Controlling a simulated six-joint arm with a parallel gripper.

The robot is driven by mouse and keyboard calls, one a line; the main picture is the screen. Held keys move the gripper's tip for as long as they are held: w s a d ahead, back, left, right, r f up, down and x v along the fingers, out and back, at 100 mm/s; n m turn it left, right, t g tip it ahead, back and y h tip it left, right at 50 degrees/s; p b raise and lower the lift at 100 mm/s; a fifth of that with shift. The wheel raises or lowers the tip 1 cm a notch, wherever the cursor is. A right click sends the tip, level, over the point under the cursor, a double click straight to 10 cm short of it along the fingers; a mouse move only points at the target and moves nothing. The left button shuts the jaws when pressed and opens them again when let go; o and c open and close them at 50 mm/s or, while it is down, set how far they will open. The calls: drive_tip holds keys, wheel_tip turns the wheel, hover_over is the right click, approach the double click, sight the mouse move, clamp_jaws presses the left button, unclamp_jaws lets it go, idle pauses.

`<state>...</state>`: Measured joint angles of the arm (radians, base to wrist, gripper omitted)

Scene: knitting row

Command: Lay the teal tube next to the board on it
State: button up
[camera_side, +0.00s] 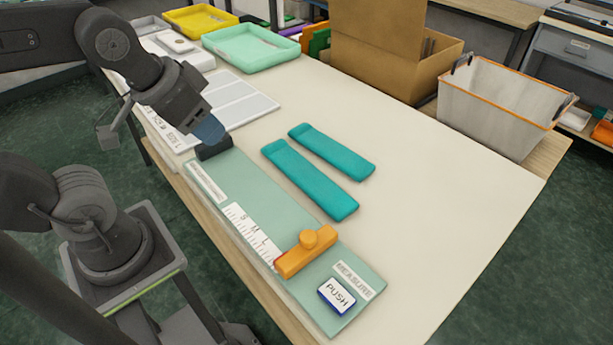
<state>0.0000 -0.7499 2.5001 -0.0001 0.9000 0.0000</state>
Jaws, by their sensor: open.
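The pale green measuring board (235,180) lies along the table's near edge. No tube lies on the board. My gripper (210,132) is open and empty, above or near the dark block; its fingertips are hard to make out.
A white sectioned tray (240,98) lies behind the board's far end. Mint (250,43) and yellow (200,20) trays stand at the back. A cardboard box (385,70) and a white bin (500,100) stand at the right. The table's right front is clear.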

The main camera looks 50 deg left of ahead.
drive_tip(key=shift+o, duration=0.3)
drive_tip(key=o, duration=1)
drive_tip(key=n+g, duration=0.6)
drive_tip(key=n, duration=1.1)
hover_over(301, 169)
wheel_tip(301, 169, down, 12)
drive_tip(key=shift+n, duration=0.3)
drive_tip(key=f, duration=0.7)
drive_tip(key=shift+a+f, duration=0.2)
drive_tip(key=shift+d+f, duration=0.15)
drive_tip(key=shift+f, duration=2.85)
